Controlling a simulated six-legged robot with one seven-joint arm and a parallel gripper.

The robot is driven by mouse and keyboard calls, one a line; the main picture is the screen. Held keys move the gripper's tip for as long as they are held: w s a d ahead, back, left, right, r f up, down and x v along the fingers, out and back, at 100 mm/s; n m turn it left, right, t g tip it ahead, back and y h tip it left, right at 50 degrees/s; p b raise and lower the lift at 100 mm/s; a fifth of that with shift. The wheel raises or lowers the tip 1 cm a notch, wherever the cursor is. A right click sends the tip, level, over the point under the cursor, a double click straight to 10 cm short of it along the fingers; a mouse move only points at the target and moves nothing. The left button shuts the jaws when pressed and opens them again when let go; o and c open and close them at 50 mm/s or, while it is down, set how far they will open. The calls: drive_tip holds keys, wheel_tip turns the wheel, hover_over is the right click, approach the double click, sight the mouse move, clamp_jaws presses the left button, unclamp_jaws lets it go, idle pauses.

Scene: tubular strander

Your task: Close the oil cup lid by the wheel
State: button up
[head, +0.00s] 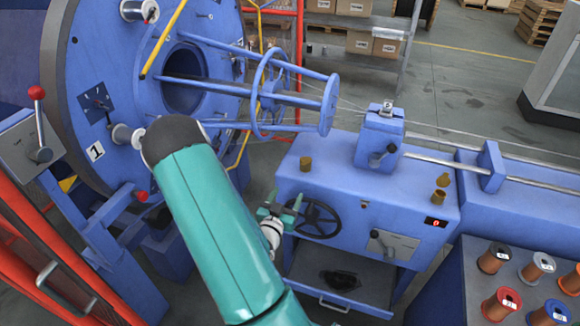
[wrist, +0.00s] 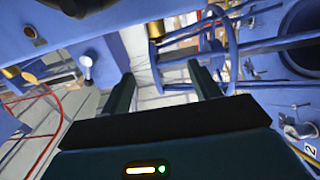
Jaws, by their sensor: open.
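A short brass oil cup (head: 305,163) stands on the blue cabinet top, just behind the black handwheel (head: 316,218). It is too small to tell whether its lid is up or down. A second brass oil cup (head: 438,198) stands at the cabinet's right end, with a brass lid (head: 443,180) that looks raised behind it. My gripper (head: 281,207) is open and empty, in front of the cabinet at the left of the handwheel and below the first cup. In the wrist view the two fingers (wrist: 163,82) are apart with nothing between them.
The blue strander disc (head: 120,80) and its tubular cage (head: 272,95) stand behind at the left. A blue block with a lever (head: 380,140) rises from the cabinet top. Wire spools (head: 495,258) stand at the lower right.

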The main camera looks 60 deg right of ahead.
sight(303, 166)
drive_tip(key=d, duration=0.4)
drive_tip(key=w+d, duration=0.1)
drive_tip(key=d, duration=0.8)
drive_tip(key=shift+w+d+r, duration=0.1)
drive_tip(key=shift+w, duration=0.3)
drive_tip(key=shift+c, duration=0.2)
